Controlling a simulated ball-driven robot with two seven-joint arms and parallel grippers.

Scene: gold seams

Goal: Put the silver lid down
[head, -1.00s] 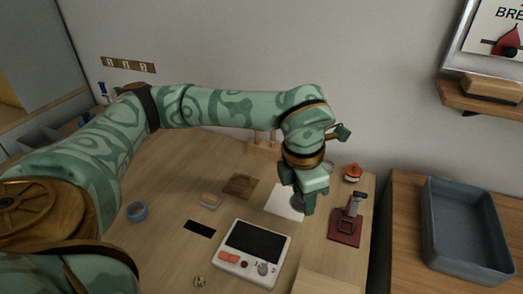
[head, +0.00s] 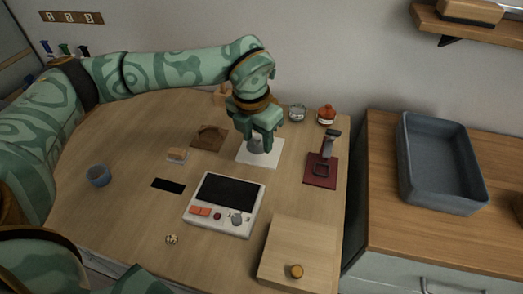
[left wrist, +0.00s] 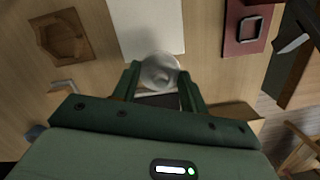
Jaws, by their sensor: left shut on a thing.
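The silver lid (left wrist: 159,72) is round and shiny, between the two fingers of my left gripper (left wrist: 160,88) in the left wrist view. In the head view my left gripper (head: 263,141) reaches down over a white sheet (head: 246,159) on the table, and part of the lid (head: 255,147) shows below its fingers. The gripper is shut on the lid. The white sheet (left wrist: 147,25) shows just beyond the lid in the left wrist view. I cannot tell whether the lid touches the sheet. My right gripper is not in view.
A maroon stand (head: 320,172) is right of the sheet; a glass jar (head: 297,113) and an orange-topped jar (head: 326,115) stand behind. A brown wooden tray (head: 209,138) lies left. A white device with a dark screen (head: 228,190) and a wooden board (head: 300,253) lie in front.

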